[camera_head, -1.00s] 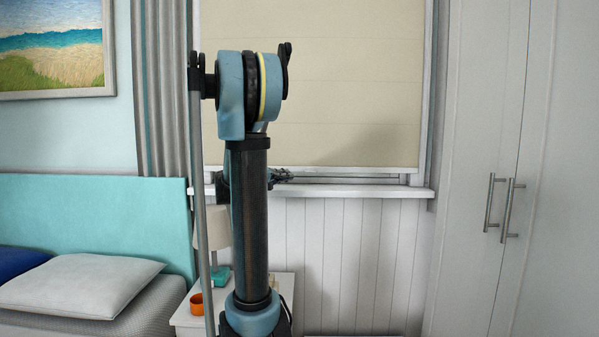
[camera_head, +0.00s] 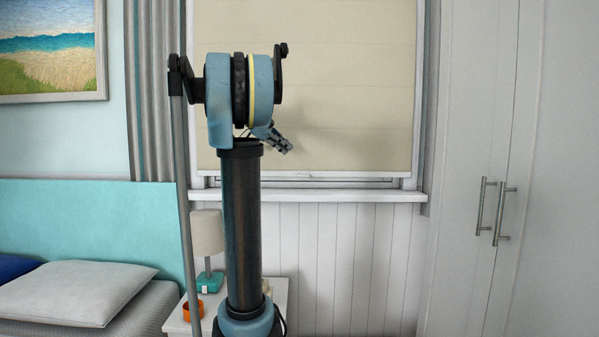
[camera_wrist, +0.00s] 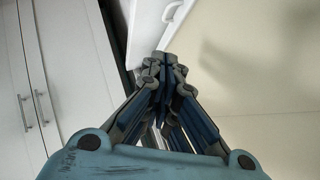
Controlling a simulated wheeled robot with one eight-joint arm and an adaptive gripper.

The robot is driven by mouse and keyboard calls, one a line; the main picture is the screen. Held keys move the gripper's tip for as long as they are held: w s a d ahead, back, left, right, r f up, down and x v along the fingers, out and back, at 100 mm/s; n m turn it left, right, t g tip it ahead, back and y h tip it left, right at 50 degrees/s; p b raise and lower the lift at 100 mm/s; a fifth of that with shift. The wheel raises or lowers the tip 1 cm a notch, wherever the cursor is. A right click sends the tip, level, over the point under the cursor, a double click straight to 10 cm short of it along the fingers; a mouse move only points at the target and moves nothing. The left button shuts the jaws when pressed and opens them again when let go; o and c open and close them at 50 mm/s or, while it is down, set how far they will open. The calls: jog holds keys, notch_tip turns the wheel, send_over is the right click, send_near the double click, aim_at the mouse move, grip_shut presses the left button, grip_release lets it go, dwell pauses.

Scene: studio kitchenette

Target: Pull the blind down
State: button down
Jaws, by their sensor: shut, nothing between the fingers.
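The beige blind (camera_head: 350,90) covers nearly the whole window in the head view. Its pale bottom rail (camera_head: 330,174) hangs a little above the white sill (camera_head: 320,196), leaving a narrow strip of window frame showing. My gripper (camera_head: 287,149) is in front of the lower part of the blind, above the rail; whether it touches the fabric cannot be told. In the wrist view my gripper (camera_wrist: 163,62) is shut and empty. The blind (camera_wrist: 270,85) fills the right side there, with a soft shadow on it.
A white wardrobe (camera_head: 530,140) with two bar handles stands right of the window. A curtain (camera_head: 155,90) hangs left. A lamp (camera_head: 207,232) and an orange cup (camera_head: 193,310) stand on the nightstand below. The wrist view shows a white piece with a loop handle (camera_wrist: 172,10).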

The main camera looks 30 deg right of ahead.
aim_at(302, 165)
jog(key=w+a+f+x, duration=0.1)
jog(key=x, duration=1.1)
jog(key=shift+w+f, duration=0.25)
jog(key=shift+f, duration=0.35)
